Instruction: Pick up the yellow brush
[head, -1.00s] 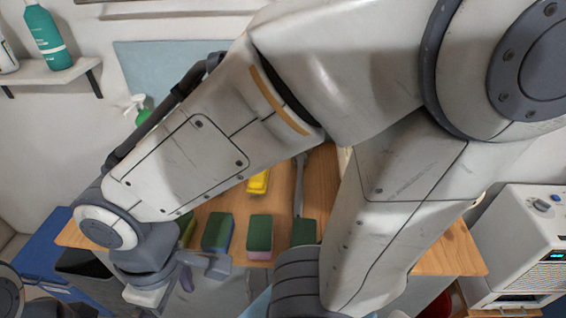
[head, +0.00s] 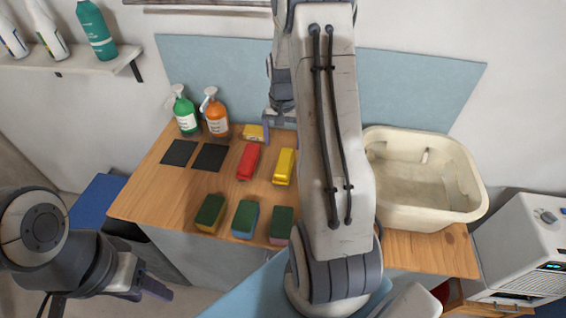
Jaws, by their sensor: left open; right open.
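The yellow brush (head: 285,167) lies on the wooden bench top, just right of a similar red brush (head: 249,161). My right arm stands large in the middle of the head view and covers the bench close to the right of the yellow brush. My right gripper (head: 281,122) is beyond the brush at the back of the bench, open and partly hidden by its own arm. It is apart from the yellow brush. My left gripper (head: 143,280) is low at the left, in front of the bench, open and empty.
Several green-topped sponges (head: 245,219) line the bench's front. A small yellow item (head: 254,132) lies beside my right gripper. Green (head: 185,110) and orange (head: 215,113) spray bottles stand at the back left, behind two dark pads (head: 209,157). A cream basin (head: 425,218) stands at right.

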